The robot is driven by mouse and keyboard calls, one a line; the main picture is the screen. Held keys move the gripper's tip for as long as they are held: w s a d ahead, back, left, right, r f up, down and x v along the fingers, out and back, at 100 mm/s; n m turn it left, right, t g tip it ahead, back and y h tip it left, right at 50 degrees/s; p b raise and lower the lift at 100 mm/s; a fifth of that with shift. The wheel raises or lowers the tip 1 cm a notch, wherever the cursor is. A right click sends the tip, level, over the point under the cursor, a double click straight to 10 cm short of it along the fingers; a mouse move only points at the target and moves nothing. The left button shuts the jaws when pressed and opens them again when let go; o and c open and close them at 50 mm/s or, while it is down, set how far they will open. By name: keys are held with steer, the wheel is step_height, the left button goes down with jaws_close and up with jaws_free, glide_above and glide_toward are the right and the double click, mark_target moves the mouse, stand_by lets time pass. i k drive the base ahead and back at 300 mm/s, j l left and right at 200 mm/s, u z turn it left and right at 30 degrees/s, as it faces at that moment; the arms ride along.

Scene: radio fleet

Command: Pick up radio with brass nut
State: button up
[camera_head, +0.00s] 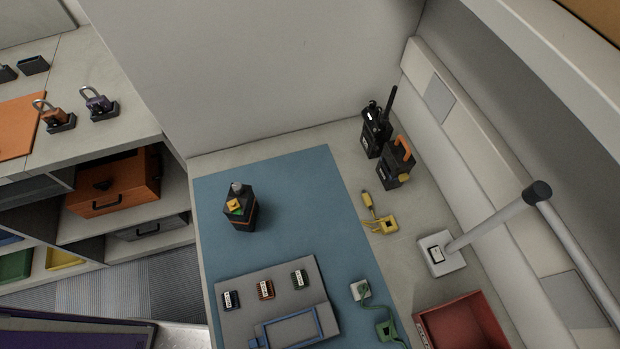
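A black radio (377,134) with a long antenna stands upright at the back right of the bench, in a dark holder. I cannot make out a brass nut on it. My gripper is not in view.
The blue mat (290,180) has free room behind and right of the device. A grey tray (300,273) with small labelled blocks lies in front. A black case (396,166) with orange handle, yellow cable tool (384,222), lamp (440,254) and red bin (428,325) stand right.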

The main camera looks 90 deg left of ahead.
mark_target(244, 219)
steer(key=k+u, duration=0.35)
steer(key=k+j+u, duration=0.1)
steer(key=u, duration=0.25)
steer(key=l+u, duration=0.25)
steer(key=u, duration=0.25)
steer(key=k+l+u, duration=0.1)
steer(key=l+u, duration=0.15)
steer(key=u, duration=0.2)
steer(key=k+l+u, duration=0.15)
steer(key=u, duration=0.35)
steer(key=k+l, duration=0.15)
steer(key=l, duration=0.2)
steer(key=j+z, duration=0.2)
steer(key=j, duration=0.25)
steer(key=k+j+z, duration=0.15)
steer(key=j, duration=0.25)
steer(key=k+j+z, duration=0.2)
steer(key=j, duration=0.2)
steer(key=j+z, duration=0.15)
steer(key=j, duration=0.3)
steer(key=k+j+z, duration=0.2)
steer(key=j, duration=0.15)
steer(key=i, duration=0.45)
